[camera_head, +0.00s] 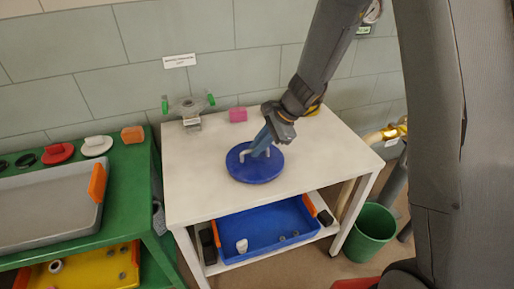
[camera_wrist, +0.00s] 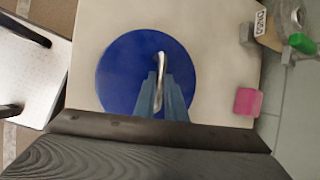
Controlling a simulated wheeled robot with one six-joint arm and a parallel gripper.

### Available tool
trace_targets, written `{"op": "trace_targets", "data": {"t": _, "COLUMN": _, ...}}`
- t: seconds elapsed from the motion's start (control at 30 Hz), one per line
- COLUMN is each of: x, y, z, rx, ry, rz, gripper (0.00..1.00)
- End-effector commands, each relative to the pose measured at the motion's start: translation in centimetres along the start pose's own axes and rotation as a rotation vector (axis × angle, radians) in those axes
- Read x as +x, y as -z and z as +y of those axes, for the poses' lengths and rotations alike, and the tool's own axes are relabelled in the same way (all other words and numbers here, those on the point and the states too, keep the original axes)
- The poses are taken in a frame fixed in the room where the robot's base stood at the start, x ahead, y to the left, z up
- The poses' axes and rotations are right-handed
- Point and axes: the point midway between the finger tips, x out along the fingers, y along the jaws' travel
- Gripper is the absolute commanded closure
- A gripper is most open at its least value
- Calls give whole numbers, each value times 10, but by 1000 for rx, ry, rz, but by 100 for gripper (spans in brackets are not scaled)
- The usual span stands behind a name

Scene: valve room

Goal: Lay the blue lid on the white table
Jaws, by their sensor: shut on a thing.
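The blue lid (camera_head: 255,168) is a round disc with a bent metal handle, over the middle of the white table (camera_head: 200,205). It looks flat and level, on or very close to the tabletop; I cannot tell if it touches. My gripper (camera_head: 262,150) comes down from above and is shut on the lid's handle. In the wrist view the blue lid (camera_wrist: 115,75) fills the middle, and the fingers of my gripper (camera_wrist: 160,95) close on its metal handle. The white table (camera_wrist: 90,30) shows around the lid.
A pink block (camera_head: 238,114) and a metal clamp with green knobs (camera_head: 187,110) stand at the table's back. A blue tray (camera_head: 265,240) is on the shelf below. A green bench (camera_head: 120,190) stands left, a green bucket (camera_head: 370,232) right. The table's front left is clear.

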Motion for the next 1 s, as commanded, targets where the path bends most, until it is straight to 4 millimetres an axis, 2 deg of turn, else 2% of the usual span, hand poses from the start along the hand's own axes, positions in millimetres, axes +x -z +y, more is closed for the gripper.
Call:
{"op": "trace_targets", "data": {"t": 0.43, "x": 5, "y": 3, "z": 1, "rx": -2, "ry": 2, "rz": 0, "gripper": 100}}
{"op": "trace_targets", "data": {"t": 0.47, "x": 6, "y": 3, "z": 2, "rx": -2, "ry": 0, "rz": 1, "gripper": 86}}
{"op": "trace_targets", "data": {"t": 0.57, "x": 5, "y": 3, "z": 2, "rx": -1, "ry": 0, "rz": 1, "gripper": 71}}
{"op": "trace_targets", "data": {"t": 0.87, "x": 4, "y": 2, "z": 2, "rx": -1, "ry": 0, "rz": 1, "gripper": 71}}
{"op": "trace_targets", "data": {"t": 1.0, "x": -4, "y": 2, "z": 0, "rx": -1, "ry": 3, "rz": 0, "gripper": 71}}
